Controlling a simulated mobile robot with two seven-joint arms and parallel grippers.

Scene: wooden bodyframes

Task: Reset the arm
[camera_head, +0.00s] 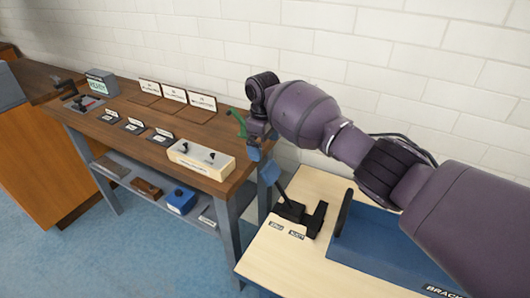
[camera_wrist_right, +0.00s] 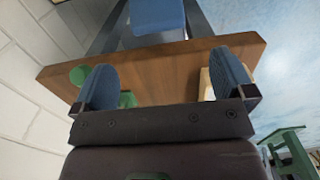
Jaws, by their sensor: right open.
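My right arm (camera_head: 305,115) reaches in from the right of the head view. Its right gripper (camera_head: 261,162) hangs at the right end of the wooden bench. In the right wrist view the right gripper (camera_wrist_right: 166,82) is open, with two blue finger pads wide apart and nothing between them. A green object (camera_head: 238,123) shows just left of the gripper; in the right wrist view it is partly hidden behind the left finger (camera_wrist_right: 100,88). I cannot tell whether they touch. My left gripper is not in view.
The wooden bench (camera_head: 130,108) holds a cream block (camera_head: 201,160), several signs and small stands. Its lower shelf has a blue bin (camera_head: 180,199). A pale table (camera_head: 283,250) with a black bracket (camera_head: 300,217) and blue tray (camera_head: 385,250) lies below my arm. A white brick wall stands behind.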

